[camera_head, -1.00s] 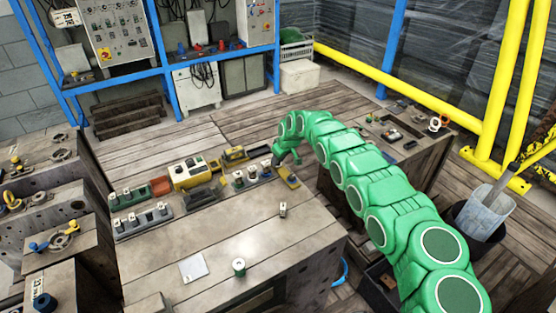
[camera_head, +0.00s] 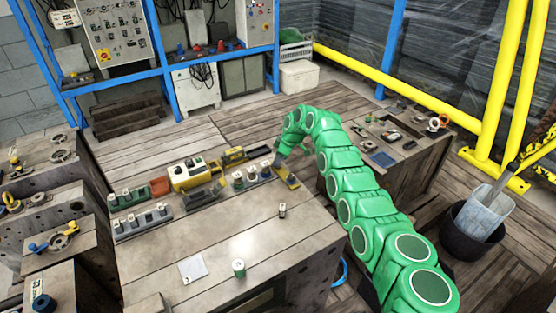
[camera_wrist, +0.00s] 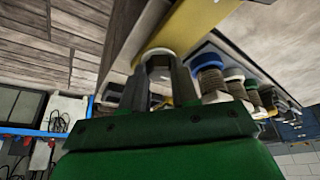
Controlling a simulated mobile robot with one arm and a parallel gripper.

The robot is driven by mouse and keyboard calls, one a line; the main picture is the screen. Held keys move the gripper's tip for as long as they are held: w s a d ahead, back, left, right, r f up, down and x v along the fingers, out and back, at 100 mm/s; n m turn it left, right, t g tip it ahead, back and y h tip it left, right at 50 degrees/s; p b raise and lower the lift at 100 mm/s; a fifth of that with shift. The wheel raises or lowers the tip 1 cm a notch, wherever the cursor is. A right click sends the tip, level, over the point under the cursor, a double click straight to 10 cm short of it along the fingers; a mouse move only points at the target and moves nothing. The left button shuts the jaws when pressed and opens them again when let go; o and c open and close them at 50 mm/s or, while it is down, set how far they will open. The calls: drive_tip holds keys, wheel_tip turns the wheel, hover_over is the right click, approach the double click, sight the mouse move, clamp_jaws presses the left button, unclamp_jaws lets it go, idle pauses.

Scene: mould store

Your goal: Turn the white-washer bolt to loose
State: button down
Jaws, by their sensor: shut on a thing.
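A yellow block (camera_head: 290,182) sits at the far right corner of the workbench, and its yellow face also shows in the wrist view (camera_wrist: 195,25). My gripper (camera_head: 279,161) is down at this block. In the wrist view its two fingers (camera_wrist: 158,68) are shut on the white-washer bolt, whose pale washer ring (camera_wrist: 153,53) shows against the yellow; the fingers hide most of the bolt. Beside it stands a row of bolts: one with a blue washer (camera_wrist: 208,60), one with a white washer (camera_wrist: 233,74), and others behind.
The row's grey block (camera_head: 246,186) is close left of my gripper. A yellow-and-white machine (camera_head: 188,174) stands further left.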

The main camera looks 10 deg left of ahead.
drive_tip(key=shift+f+n+g, duration=0.15)
drive_tip(key=shift+n+g, duration=0.35)
drive_tip(key=shift+n, duration=0.8)
drive_tip(key=c, duration=0.8)
unclamp_jaws()
drive_tip(key=shift+c, duration=0.2)
drive_tip(key=v, duration=0.7)
drive_tip(key=shift+r, duration=0.45)
drive_tip(key=shift+d, duration=0.1)
